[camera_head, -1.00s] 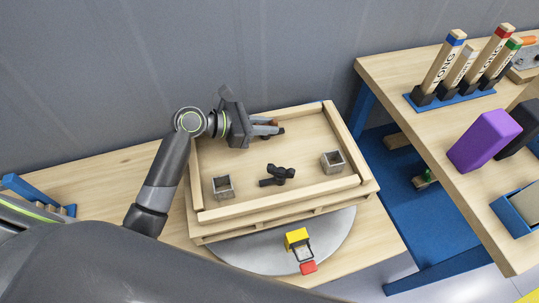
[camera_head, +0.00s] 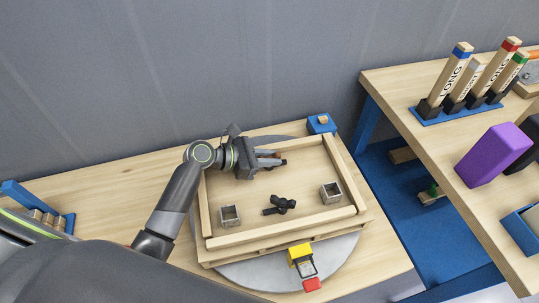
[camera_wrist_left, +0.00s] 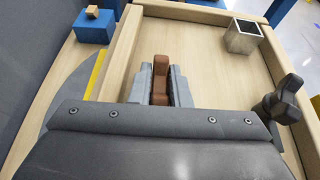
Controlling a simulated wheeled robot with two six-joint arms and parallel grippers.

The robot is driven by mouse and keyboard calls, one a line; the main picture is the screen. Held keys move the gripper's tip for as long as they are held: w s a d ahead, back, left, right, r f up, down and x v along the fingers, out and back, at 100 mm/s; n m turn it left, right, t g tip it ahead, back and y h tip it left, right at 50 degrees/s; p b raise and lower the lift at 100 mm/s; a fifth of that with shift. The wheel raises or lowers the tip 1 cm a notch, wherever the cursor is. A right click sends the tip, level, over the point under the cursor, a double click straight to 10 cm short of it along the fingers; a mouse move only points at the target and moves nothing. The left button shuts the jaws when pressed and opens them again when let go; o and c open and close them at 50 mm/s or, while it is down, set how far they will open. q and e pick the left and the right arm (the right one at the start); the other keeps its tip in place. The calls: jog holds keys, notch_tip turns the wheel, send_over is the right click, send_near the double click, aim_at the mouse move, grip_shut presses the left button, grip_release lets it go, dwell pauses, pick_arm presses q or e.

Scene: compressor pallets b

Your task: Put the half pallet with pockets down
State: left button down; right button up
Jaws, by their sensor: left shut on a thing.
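The half pallet with pockets (camera_head: 285,229) is a light wooden tray with raised rims, two square metal pockets and a black knob (camera_head: 279,204) inside. It lies over a round grey disc (camera_head: 345,250) on the wooden table. I cannot tell whether it touches the disc. My left gripper (camera_head: 277,160) reaches inside the far left part of the pallet. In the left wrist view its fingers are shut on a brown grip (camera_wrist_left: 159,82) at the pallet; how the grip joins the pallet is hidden. My right gripper is not in view.
A yellow block with a red part (camera_head: 303,262) sits at the disc's front edge. A blue block with a small wooden cube (camera_head: 321,123) stands behind the pallet. A second table (camera_head: 440,150) with long handles and a purple block is at the right.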

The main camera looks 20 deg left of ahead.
pick_arm(q)
jog(key=shift+r, duration=0.2)
jog(key=c, duration=1.8)
grip_release()
jog(key=shift+f, duration=0.25)
jog(key=o, duration=0.4)
jog(key=shift+o, duration=0.2)
jog(key=shift+r, duration=0.15)
jog(key=v, duration=1.2)
jog(key=shift+p, duration=0.3)
